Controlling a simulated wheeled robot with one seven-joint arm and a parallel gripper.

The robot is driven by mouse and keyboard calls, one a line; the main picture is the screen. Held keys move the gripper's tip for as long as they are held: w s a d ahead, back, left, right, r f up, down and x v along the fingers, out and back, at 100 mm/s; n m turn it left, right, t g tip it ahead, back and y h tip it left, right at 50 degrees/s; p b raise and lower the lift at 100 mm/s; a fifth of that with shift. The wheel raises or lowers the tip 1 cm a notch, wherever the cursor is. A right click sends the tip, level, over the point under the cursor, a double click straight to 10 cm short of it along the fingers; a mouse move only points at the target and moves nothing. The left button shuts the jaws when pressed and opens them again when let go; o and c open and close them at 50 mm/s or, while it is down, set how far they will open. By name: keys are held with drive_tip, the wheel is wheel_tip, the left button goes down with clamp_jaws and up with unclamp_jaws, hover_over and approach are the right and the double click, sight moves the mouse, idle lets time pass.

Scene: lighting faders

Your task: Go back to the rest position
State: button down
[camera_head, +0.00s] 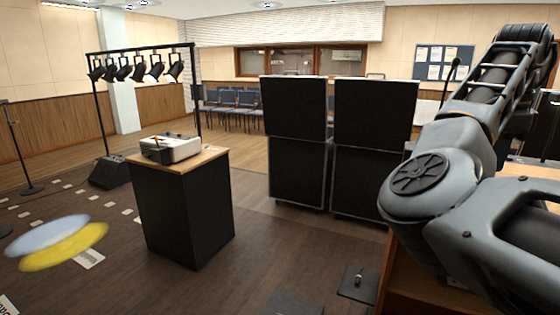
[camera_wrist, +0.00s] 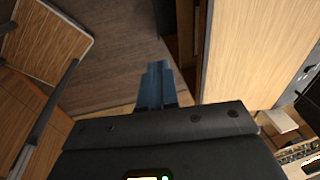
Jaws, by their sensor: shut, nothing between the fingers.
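My gripper (camera_wrist: 155,85) shows in the wrist view, its two blue-grey fingers together with nothing between them. It hangs in free space over the brown floor (camera_wrist: 120,60). In the head view my arm fills the right side, bent at the elbow, and the gripper itself is out of frame. No lighting faders can be made out for certain in either view.
A black stand with a wooden top (camera_head: 180,158) carries a white device (camera_head: 170,148). Tall black cabinets (camera_head: 298,140) stand mid-room. A lamp rack (camera_head: 140,50) is at left. A wooden-topped desk (camera_head: 530,172) lies behind my arm. The floor before the cabinets is mostly open.

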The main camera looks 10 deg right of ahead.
drive_tip(key=s+d+f+n+t+h, duration=0.1)
drive_tip(key=s+d+f+n+h, duration=0.25)
drive_tip(key=f, duration=0.45)
drive_tip(key=s+d+f+n+h, duration=0.2)
drive_tip(key=d+f+h, duration=0.2)
drive_tip(key=f, duration=0.5)
drive_tip(key=s+a+f+n+t+h, duration=0.2)
drive_tip(key=s+a+f+n+t, duration=0.4)
drive_tip(key=s+f+n, duration=0.3)
drive_tip(key=s+a+f+n+t+y, duration=0.3)
drive_tip(key=s+a+n+y, duration=0.15)
drive_tip(key=s+a, duration=0.4)
drive_tip(key=s+a+f+n+t+y, duration=0.25)
drive_tip(key=s+a+n, duration=0.25)
drive_tip(key=s+a, duration=0.4)
drive_tip(key=s+a+r+y, duration=0.2)
drive_tip(key=s+a+r, duration=0.2)
drive_tip(key=s+a, duration=0.2)
drive_tip(key=s+a+r+t+y, duration=0.1)
drive_tip(key=s+a+r+y, duration=0.1)
drive_tip(key=s+a+r, duration=0.3)
drive_tip(key=s+a, duration=0.1)
drive_tip(key=s, duration=0.2)
drive_tip(key=shift+s+a, duration=0.3)
